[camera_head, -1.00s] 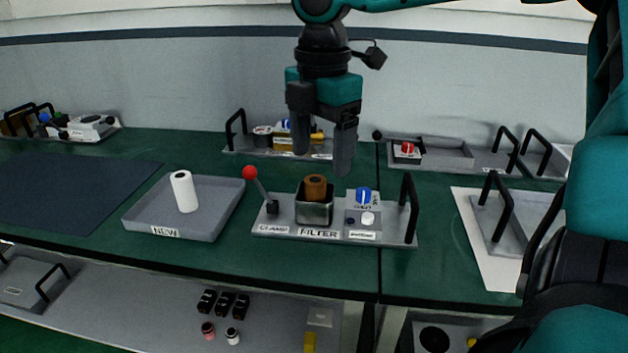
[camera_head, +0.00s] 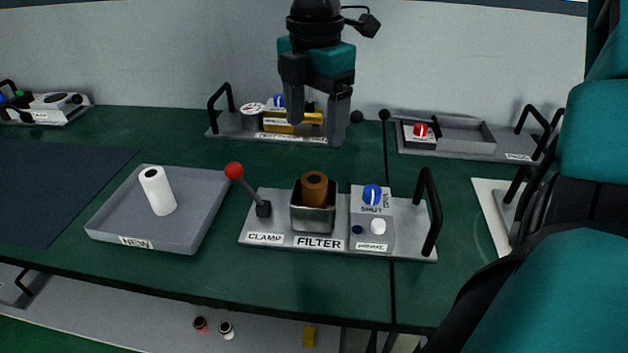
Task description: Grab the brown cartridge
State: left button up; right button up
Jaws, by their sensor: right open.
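The brown cartridge (camera_head: 314,188) stands upright in a square metal holder (camera_head: 314,216) on the grey plate labelled FILTER, on the green table. Its top sticks out above the holder's rim. My right gripper (camera_head: 314,132) is open and empty, fingers pointing down. In the picture it appears above the cartridge, with a clear gap between them. How far it is in depth is hard to tell. My left gripper is not in view.
A red-knobbed clamp lever (camera_head: 234,171) stands left of the holder. A blue-knob valve block (camera_head: 372,215) and a black handle (camera_head: 430,212) stand right. A white cartridge (camera_head: 158,191) stands in the NEW tray (camera_head: 205,205). Another station (camera_head: 230,127) lies behind.

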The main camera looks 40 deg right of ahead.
aim_at(315, 179)
notch_tip(315, 179, down, 10)
jog(key=shift+d+r+b, duration=0.1)
jog(key=shift+d+b, duration=0.05)
jog(key=shift+b, duration=0.65)
jog(key=shift+w, duration=0.1)
jog(key=c, duration=1.4)
grip_shut()
jog(key=shift+r, duration=0.1)
